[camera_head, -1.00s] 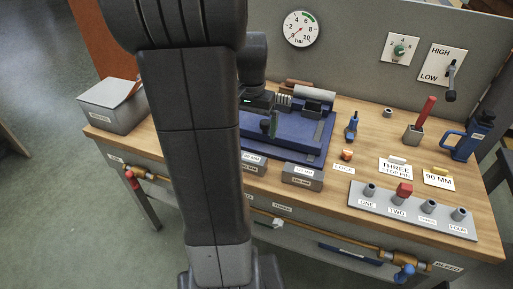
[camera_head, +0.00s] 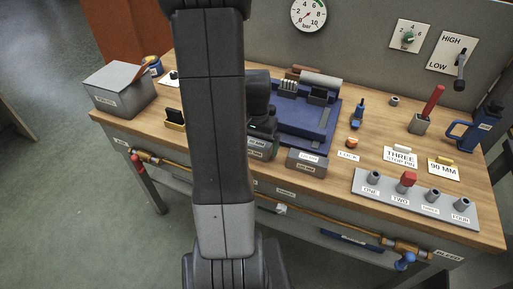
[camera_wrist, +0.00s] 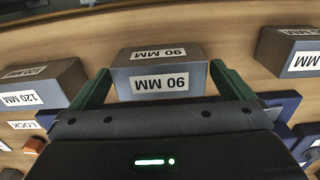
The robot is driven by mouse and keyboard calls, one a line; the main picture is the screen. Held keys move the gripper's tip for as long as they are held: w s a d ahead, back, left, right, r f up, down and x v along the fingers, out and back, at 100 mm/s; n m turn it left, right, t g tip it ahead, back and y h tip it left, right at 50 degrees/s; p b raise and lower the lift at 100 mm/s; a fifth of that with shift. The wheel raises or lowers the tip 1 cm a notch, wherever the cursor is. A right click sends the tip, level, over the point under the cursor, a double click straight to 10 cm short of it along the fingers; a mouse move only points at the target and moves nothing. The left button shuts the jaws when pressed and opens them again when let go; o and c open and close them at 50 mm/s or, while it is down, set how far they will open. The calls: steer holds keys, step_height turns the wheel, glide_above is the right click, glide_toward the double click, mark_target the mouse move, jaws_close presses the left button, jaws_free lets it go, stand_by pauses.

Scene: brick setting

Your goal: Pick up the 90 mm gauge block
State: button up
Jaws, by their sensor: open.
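The 90 mm gauge block (camera_wrist: 160,62) is a grey box with white "90 MM" labels, upside down in the wrist view. My gripper (camera_wrist: 160,72) is open, with one green finger on each side of the block. The block is between the fingers; I cannot tell whether either touches it. In the head view the block (camera_head: 260,149) shows partly beside my arm, at the front of the bench, and my fingers are mostly hidden.
A 120 mm block (camera_wrist: 45,84) stands to the left in the wrist view, and another grey block (camera_wrist: 290,50) to the right. The blue fixture (camera_head: 318,135) lies behind the blocks. An orange lock button (camera_wrist: 34,146) and the numbered peg strip (camera_head: 415,199) are nearby.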

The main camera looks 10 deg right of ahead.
steer(key=shift+f, duration=0.35)
steer(key=shift+c, duration=0.2)
steer(key=c, duration=1)
steer(key=shift+r, duration=0.15)
